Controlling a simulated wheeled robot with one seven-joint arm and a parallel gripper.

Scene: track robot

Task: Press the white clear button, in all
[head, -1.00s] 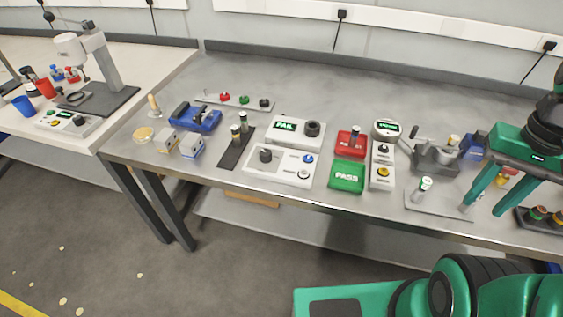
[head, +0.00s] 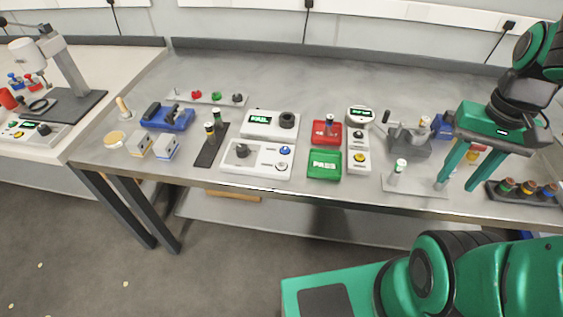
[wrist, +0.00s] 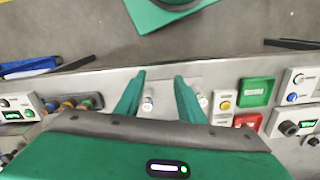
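A white control box (head: 258,171) stands near the front edge of the steel bench. It has a black knob (head: 242,151) at left, a blue button (head: 286,150) at upper right and a whitish button (head: 281,166) below the blue one. Any label there is too small to read. My gripper (head: 457,187) is open and empty at the right, well away from this box. In the wrist view my gripper (wrist: 160,77) has its fingers spread over the bench's front edge, and a box with a blue button (wrist: 293,97) shows at the far right.
Between box and gripper stand a green PASS tray (head: 324,164), a red tray (head: 326,132) with a part in it, a box with a yellow button (head: 359,157) and a plate with a small post (head: 398,172). A white display box (head: 270,124) stands behind.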

